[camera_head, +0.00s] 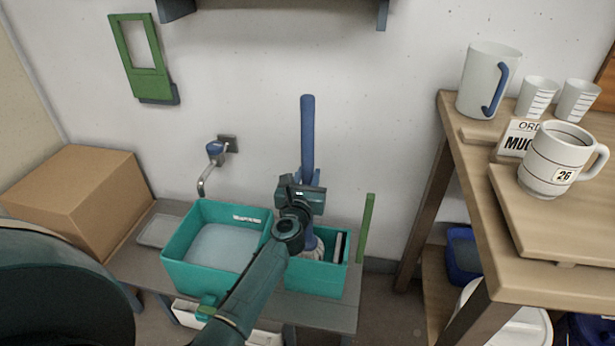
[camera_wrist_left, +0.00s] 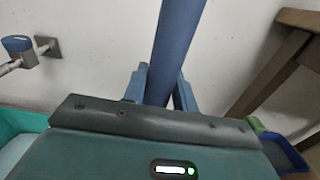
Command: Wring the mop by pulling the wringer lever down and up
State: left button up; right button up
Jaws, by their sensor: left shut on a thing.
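The mop's blue handle (camera_head: 307,130) stands nearly upright in front of the wall, and it also fills the upper middle of the left wrist view (camera_wrist_left: 178,40). My left gripper (camera_head: 307,180) is shut on this handle, with its blue fingers (camera_wrist_left: 160,88) on either side of it. The pale mop head (camera_head: 316,253) is in the right teal bucket (camera_head: 318,281), partly hidden by my arm. The green wringer lever (camera_head: 366,228) stands almost upright at that bucket's right side, apart from my gripper. Its green end (camera_wrist_left: 257,126) shows at right in the wrist view. My right gripper is not in view.
A left teal bucket (camera_head: 181,270) holds pale liquid below a wall tap (camera_head: 214,150). A cardboard box (camera_head: 75,190) stands at left on the low grey bench (camera_head: 345,316). A wooden table (camera_head: 452,125) with mugs and a jug is at right.

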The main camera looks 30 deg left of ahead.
pick_arm(q)
jog(key=shift+d+r, duration=0.1)
jog(key=shift+d, duration=0.1)
jog(key=shift+w+d, duration=0.15)
jog(key=shift+d, duration=0.45)
jog(key=shift+f+b, duration=0.2)
jog(key=shift+b, duration=0.1)
dwell(0.3)
jog(key=o, duration=1.3)
jog(key=shift+c, duration=0.2)
jog(key=o, duration=0.7)
